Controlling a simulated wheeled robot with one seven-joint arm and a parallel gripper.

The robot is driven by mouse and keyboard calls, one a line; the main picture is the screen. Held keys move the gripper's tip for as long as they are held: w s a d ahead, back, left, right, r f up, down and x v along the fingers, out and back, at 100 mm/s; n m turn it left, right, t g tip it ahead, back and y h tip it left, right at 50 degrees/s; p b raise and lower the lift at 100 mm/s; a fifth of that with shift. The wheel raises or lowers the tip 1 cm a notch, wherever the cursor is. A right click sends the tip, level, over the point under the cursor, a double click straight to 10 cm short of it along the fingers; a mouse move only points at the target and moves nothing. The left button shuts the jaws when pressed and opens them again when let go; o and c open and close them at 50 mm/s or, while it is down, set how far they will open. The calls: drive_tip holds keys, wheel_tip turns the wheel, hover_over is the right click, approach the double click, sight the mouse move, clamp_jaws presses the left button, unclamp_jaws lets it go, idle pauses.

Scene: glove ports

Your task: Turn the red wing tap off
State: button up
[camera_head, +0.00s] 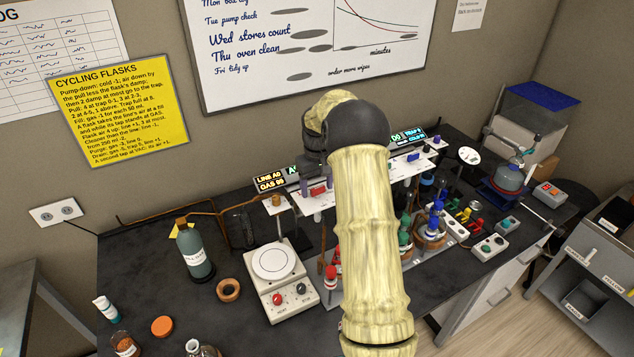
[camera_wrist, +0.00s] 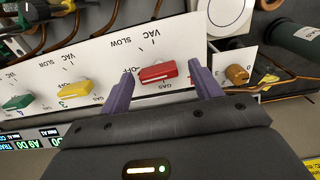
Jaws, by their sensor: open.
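The red wing tap (camera_wrist: 158,72) is on a white panel (camera_wrist: 105,50) in the wrist view. Its handle lies roughly left to right in the picture, tilted slightly. The word OFF is printed by its left end, GAS below it, VAC and SLOW above. My gripper (camera_wrist: 160,74) is open, with one purple finger on each side of the tap. I see gaps between the fingers and the handle, but cannot tell the depth.
Yellow (camera_wrist: 76,88) and green (camera_wrist: 18,102) taps line the same panel, left of the red one. An orange-brown knob (camera_wrist: 237,74) is close to the right finger.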

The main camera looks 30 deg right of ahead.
sight(317, 188)
wheel_tip(317, 188, up, 18)
drive_tip(key=b, duration=0.3)
drive_tip(key=shift+f, duration=0.25)
drive_tip(key=shift+r+p, duration=0.1)
drive_tip(key=shift+p, duration=0.5)
drive_tip(key=shift+d+f+n+p, duration=0.15)
drive_tip(key=shift+f+n+p, duration=0.1)
drive_tip(key=shift+n+p, duration=0.2)
wheel_tip(317, 188, down, 18)
drive_tip(key=p, duration=0.4)
drive_tip(key=shift+r, duration=0.25)
